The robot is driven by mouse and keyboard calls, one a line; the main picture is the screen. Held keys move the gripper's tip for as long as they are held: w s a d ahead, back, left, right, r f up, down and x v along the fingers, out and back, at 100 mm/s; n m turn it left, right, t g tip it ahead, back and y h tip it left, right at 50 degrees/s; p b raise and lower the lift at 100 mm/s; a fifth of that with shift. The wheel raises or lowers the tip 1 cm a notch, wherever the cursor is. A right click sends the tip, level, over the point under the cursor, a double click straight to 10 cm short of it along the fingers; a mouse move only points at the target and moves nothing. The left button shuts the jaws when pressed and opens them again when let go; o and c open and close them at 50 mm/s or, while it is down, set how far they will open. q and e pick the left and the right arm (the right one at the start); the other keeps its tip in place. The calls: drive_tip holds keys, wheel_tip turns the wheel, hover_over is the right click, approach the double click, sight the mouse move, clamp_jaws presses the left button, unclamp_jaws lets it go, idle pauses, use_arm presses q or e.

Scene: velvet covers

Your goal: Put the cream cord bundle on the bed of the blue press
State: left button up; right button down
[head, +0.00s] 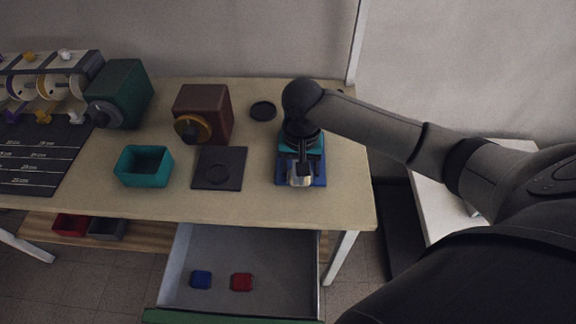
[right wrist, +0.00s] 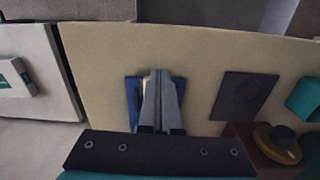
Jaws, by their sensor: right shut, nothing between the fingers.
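The blue press (head: 320,181) is at the right front of the table, largely covered by my right arm in the head view. Its blue part also shows in the right wrist view (right wrist: 131,100) beside the fingers. My right gripper (head: 301,178) is over it, shut and empty, fingers together in the right wrist view (right wrist: 160,75). A thin cream patch (right wrist: 146,88) shows at the left of the fingers, over the blue; it may be the cream cord bundle, mostly hidden. Whether it touches the bed is unclear. My left gripper is out of view.
A black square plate (head: 231,155), teal bin (head: 120,168), brown box with a dial (head: 216,105), dark green machine (head: 128,88) and dark disc (head: 263,111) stand left of the press. An open drawer (head: 225,300) juts out in front, holding blue and red pieces.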

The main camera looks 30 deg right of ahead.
drive_tip(key=f, duration=0.2)
drive_tip(key=f+b, duration=0.1)
drive_tip(key=f, duration=0.1)
drive_tip(key=f+b, duration=0.1)
drive_tip(key=f, duration=0.2)
drive_tip(key=shift+s, duration=0.35)
drive_tip(key=f, duration=0.2)
drive_tip(key=f+b, duration=0.1)
drive_tip(key=shift+w+d+f, duration=0.1)
drive_tip(key=shift+w, duration=0.2)
drive_tip(key=shift+w+d, duration=0.65)
drive_tip(key=shift+w, duration=0.35)
drive_tip(key=shift+w+d+b, duration=0.2)
drive_tip(key=shift+w+b, duration=0.05)
drive_tip(key=shift+b, duration=0.1)
drive_tip(key=shift+w+d+r, duration=0.15)
drive_tip(key=shift+w+r, duration=0.05)
drive_tip(key=shift+r, duration=0.05)
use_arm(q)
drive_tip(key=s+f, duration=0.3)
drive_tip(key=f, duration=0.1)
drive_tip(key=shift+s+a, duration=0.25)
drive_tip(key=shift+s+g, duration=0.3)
